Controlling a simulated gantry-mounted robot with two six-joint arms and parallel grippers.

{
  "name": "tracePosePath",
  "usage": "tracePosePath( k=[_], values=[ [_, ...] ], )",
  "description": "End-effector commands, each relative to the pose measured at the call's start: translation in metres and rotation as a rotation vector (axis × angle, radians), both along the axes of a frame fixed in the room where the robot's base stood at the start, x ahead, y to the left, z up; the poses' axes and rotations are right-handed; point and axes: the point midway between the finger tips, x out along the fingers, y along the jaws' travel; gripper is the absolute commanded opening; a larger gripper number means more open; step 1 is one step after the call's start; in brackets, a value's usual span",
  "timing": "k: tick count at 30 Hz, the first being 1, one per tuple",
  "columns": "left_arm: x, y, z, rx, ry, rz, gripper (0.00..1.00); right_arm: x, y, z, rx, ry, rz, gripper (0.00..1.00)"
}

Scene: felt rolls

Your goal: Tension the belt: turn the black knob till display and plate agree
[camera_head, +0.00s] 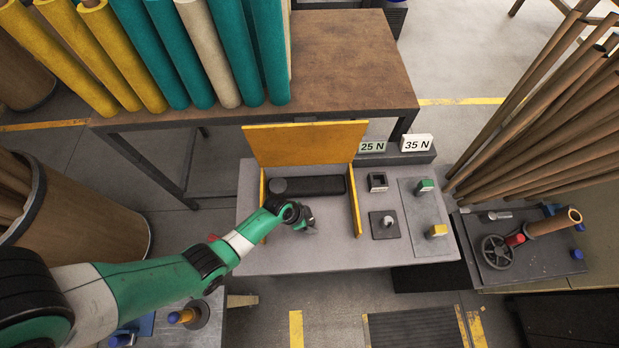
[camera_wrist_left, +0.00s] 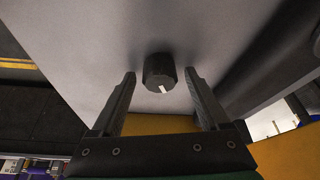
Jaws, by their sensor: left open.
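The black knob (camera_wrist_left: 159,70) shows in the left wrist view on a grey surface, its white mark pointing down and slightly right in the picture. My left gripper (camera_wrist_left: 160,76) is open, one finger on each side of the knob, with a gap to both. In the head view my left gripper (camera_head: 308,224) is over the grey bench between the yellow side panels and hides the knob. The greenish display (camera_head: 372,146) reads 25 N. The white plate (camera_head: 416,143) beside it reads 35 N. My right gripper is not in view.
A yellow guard (camera_head: 305,144) stands around a dark roller (camera_head: 310,186) on the grey bench (camera_head: 300,262). A black square fixture (camera_head: 377,182), a small post on a dark plate (camera_head: 385,225), a green block (camera_head: 425,186) and a yellow block (camera_head: 437,231) are to the right.

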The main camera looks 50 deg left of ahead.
Motion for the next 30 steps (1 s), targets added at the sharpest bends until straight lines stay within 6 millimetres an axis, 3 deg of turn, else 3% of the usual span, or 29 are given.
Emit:
tracePosePath(
  k=[8, 11, 21, 30],
  values=[
    [0.0013, -0.0003, -0.0011, 0.0, 0.0, 0.0, 0.78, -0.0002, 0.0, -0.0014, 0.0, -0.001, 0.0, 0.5],
    [0.0012, -0.0002, -0.0011, 0.0, 0.0, 0.0, 0.64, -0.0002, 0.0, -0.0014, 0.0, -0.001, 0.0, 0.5],
    [0.001, -0.0003, -0.0014, 0.0, 0.0, 0.0, 0.03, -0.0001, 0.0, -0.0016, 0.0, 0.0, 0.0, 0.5],
    [0.001, -0.0001, -0.0011, -0.001, 0.0, -0.019, 0.0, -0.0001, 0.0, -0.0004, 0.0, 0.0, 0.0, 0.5]
  ],
)
